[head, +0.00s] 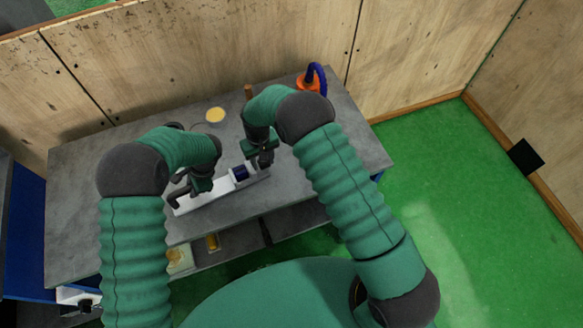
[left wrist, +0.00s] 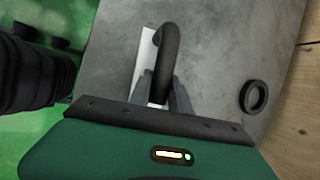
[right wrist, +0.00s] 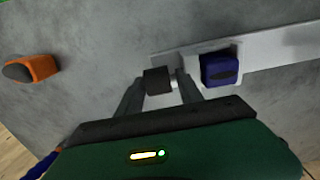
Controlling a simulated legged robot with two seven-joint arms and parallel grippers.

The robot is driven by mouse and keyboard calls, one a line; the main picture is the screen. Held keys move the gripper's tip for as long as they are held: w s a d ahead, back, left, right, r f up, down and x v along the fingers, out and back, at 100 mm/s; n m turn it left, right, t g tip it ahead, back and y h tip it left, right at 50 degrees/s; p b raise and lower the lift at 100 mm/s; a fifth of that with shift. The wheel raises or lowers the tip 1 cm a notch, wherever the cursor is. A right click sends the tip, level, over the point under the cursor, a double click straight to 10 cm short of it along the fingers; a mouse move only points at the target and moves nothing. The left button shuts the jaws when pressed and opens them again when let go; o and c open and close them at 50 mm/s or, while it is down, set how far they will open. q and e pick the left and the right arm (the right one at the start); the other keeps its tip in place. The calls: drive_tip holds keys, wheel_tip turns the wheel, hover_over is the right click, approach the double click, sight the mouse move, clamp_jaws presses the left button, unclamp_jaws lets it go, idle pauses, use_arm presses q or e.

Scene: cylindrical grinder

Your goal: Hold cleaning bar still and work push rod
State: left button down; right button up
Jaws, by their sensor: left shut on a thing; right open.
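The cleaning bar (head: 205,196) is a long white bar lying on the grey table, with a blue block (head: 239,173) near its right end. A dark curved handle (left wrist: 168,50) rises from its left end. My left gripper (left wrist: 163,100) is shut on this handle. In the right wrist view the white bar (right wrist: 285,50) and blue block (right wrist: 220,70) show again. A dark knob (right wrist: 157,80), apparently the push rod's end, sticks out beyond the block. My right gripper (right wrist: 160,92) is open, its fingers on either side of the knob. Whether they touch it is unclear.
The grey table (head: 90,210) has a yellow disc (head: 215,115) and an orange thing with a blue hose (head: 308,82) at the back. A black ring (left wrist: 254,96) lies near the handle. Wooden walls (head: 200,50) stand behind.

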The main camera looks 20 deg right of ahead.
drive_tip(key=shift+d, duration=0.2)
drive_tip(key=shift+w+d+r, duration=0.15)
drive_tip(key=shift+d+r, duration=0.1)
drive_tip(key=shift+d, duration=0.4)
drive_tip(key=shift+w+d+r, duration=0.1)
drive_tip(key=shift+d+r, duration=0.15)
drive_tip(key=shift+d, duration=0.35)
wheel_tip(320, 180, up, 12)
drive_tip(key=s+d+r+t, duration=0.1)
drive_tip(key=s+d+r, duration=0.1)
drive_tip(key=s, duration=0.9)
drive_tip(key=s+d+r+m+t, duration=0.1)
drive_tip(key=s+d+r, duration=0.2)
drive_tip(key=s, duration=0.8)
drive_tip(key=shift+s+d+r+t, duration=0.15)
drive_tip(key=shift+d+r+t, duration=0.15)
drive_tip(key=shift+d, duration=0.2)
